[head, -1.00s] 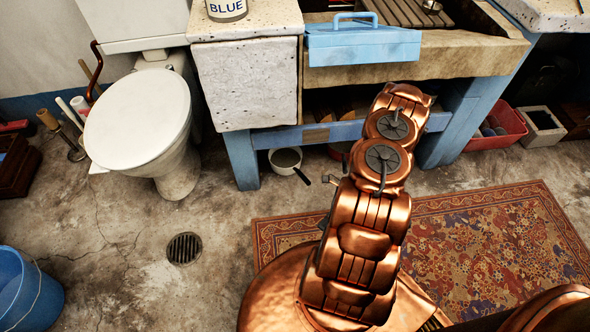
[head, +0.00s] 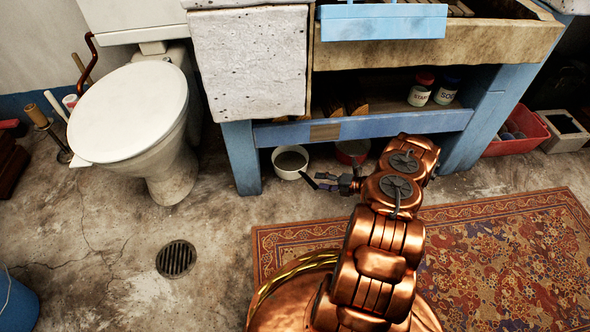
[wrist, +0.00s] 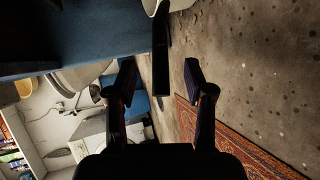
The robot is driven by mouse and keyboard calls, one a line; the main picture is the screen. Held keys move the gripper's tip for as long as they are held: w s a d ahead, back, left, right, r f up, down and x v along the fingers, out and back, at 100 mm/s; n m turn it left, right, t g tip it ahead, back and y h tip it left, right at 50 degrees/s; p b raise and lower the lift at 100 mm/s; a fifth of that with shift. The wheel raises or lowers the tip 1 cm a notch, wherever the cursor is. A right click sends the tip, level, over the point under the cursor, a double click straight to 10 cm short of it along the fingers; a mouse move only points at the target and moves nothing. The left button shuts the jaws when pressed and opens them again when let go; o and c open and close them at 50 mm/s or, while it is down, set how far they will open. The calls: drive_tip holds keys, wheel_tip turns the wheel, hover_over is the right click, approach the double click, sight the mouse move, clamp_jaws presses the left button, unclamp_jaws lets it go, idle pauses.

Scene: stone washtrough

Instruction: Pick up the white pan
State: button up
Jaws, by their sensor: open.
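The white pan (head: 290,163) stands on the concrete floor under the front of the blue bench, its dark handle pointing toward my gripper. In the wrist view a bit of the pan's white side (wrist: 151,6) shows at the top edge. Its black handle (wrist: 161,50) runs down from there into the gap between the fingers. My gripper (head: 322,181) is low over the floor, just right of the pan. In the wrist view my gripper (wrist: 160,72) is open, one finger on each side of the handle, with space showing on both sides.
The blue bench (head: 365,126) has a low rail and a leg (head: 241,158) beside the pan. A red pot (head: 352,150) stands behind my gripper. A toilet (head: 135,115) is at left, a floor drain (head: 176,259) in front. A patterned rug (head: 480,250) covers the right floor.

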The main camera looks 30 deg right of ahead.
sight(309, 178)
drive_tip(key=b+x, duration=0.3)
drive_tip(key=x, duration=0.2)
drive_tip(key=shift+f, duration=0.15)
drive_tip(key=shift+w+a, duration=0.3)
drive_tip(key=shift+w, duration=0.1)
drive_tip(key=shift+c, duration=0.4)
clamp_jaws()
